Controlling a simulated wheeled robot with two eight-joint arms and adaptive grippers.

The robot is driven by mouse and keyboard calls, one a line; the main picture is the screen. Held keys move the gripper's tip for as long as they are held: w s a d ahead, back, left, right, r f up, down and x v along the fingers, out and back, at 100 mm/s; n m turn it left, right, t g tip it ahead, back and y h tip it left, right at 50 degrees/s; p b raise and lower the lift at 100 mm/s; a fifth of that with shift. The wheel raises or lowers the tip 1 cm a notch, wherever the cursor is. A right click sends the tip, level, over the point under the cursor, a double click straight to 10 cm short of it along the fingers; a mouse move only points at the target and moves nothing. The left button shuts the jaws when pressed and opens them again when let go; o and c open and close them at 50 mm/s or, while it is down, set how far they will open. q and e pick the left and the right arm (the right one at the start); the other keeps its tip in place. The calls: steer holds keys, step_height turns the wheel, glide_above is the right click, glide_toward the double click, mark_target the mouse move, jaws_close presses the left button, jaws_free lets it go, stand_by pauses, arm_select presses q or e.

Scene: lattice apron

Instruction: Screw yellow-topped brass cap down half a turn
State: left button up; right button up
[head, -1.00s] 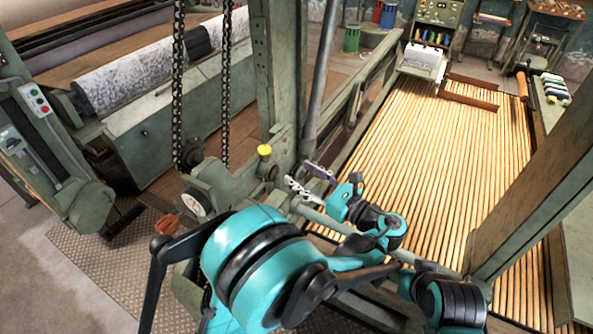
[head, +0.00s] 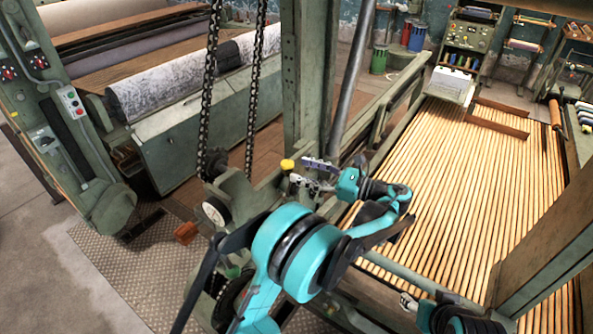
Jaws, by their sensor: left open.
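The yellow-topped cap (head: 287,165) shows as a small yellow knob in the head view. It sits on the green machine part beside the tall upright post. Its brass part is too small and covered to make out. My left gripper (head: 300,173) is open, with its fingers pointing left at the cap from the right. The fingertips are close to the cap, and I cannot tell whether they touch it or are around it.
Chains (head: 210,110) hang left of the post (head: 305,75), close to the cap. A slatted wooden bed (head: 450,190) lies to the right. A large roll of patterned cloth (head: 170,80) lies at the back left. Some floor (head: 45,240) is clear at lower left.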

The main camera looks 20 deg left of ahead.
mark_target(291, 169)
arm_select(q)
steer(key=shift+w+a, duration=0.15)
steer(key=shift+a, duration=0.6)
steer(key=shift+w+a, duration=0.15)
steer(key=shift+a, duration=0.6)
steer(key=c, duration=1.2)
steer(key=shift+o, duration=0.2)
steer(key=shift+s+m+t, duration=0.1)
steer(key=shift+m+t, duration=0.2)
steer(key=shift+t, duration=0.1)
steer(key=m+t, duration=0.1)
steer(key=m+t+h, duration=0.1)
steer(key=t, duration=0.1)
steer(key=shift+s+b, duration=0.3)
steer(key=shift+s+a+m+t+h, duration=0.15)
steer(key=shift+m+t+h, duration=0.6)
steer(key=shift+t, duration=0.35)
steer(key=shift+s+a+m+t+h, duration=0.1)
steer(key=shift+m+t+h, duration=0.55)
steer(key=shift+m+t, duration=0.35)
steer(key=shift+t, duration=0.3)
